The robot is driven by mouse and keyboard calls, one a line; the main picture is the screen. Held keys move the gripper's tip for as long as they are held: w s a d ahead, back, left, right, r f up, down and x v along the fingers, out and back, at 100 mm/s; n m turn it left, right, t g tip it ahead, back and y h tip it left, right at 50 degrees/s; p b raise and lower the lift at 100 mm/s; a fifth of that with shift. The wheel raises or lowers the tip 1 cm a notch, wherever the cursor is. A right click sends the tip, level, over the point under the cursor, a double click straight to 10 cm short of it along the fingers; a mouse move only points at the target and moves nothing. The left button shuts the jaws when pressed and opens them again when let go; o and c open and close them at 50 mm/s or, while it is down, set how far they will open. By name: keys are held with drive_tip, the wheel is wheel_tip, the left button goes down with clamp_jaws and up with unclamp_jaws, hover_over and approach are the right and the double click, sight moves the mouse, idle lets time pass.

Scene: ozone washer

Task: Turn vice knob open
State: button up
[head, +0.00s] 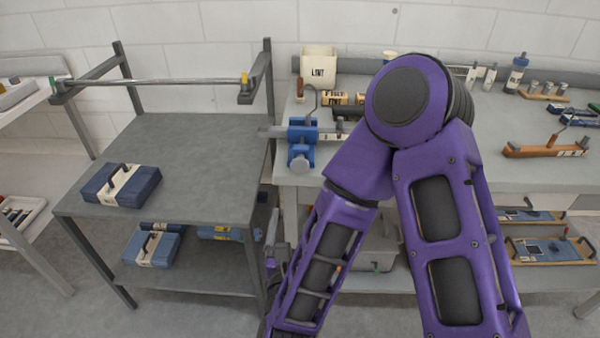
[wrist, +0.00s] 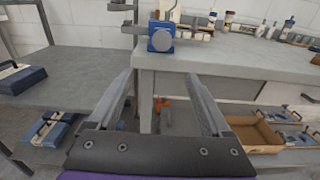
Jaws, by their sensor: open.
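A blue vice (head: 302,140) is mounted at the left front corner of the workbench. Its round grey knob (head: 299,164) faces the front, below the blue jaws. In the wrist view the vice (wrist: 161,28) is at the top centre, with its knob (wrist: 161,41) facing me. My gripper (wrist: 167,78) is open and empty in the wrist view, its two fingers spread in front of the bench leg. It is below the vice and apart from it. In the head view my purple arm covers part of the bench right of the vice.
A dark grey table (head: 190,140) stands left of the bench, with a blue case (head: 122,186) on top and more cases on its lower shelf. The workbench (head: 480,150) holds bottles and tools. An open drawer or tray (wrist: 255,135) is low on the right.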

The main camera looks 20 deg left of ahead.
sight(300, 168)
drive_tip(key=b+x, duration=0.1)
drive_tip(key=x, duration=0.4)
drive_tip(key=b+x, duration=0.1)
drive_tip(key=x, duration=0.4)
drive_tip(key=r+b+x, duration=0.1)
drive_tip(key=x, duration=0.5)
drive_tip(key=shift+w+d+r, duration=0.1)
drive_tip(key=shift+d, duration=0.2)
clamp_jaws()
drive_tip(key=shift+n, duration=0.4)
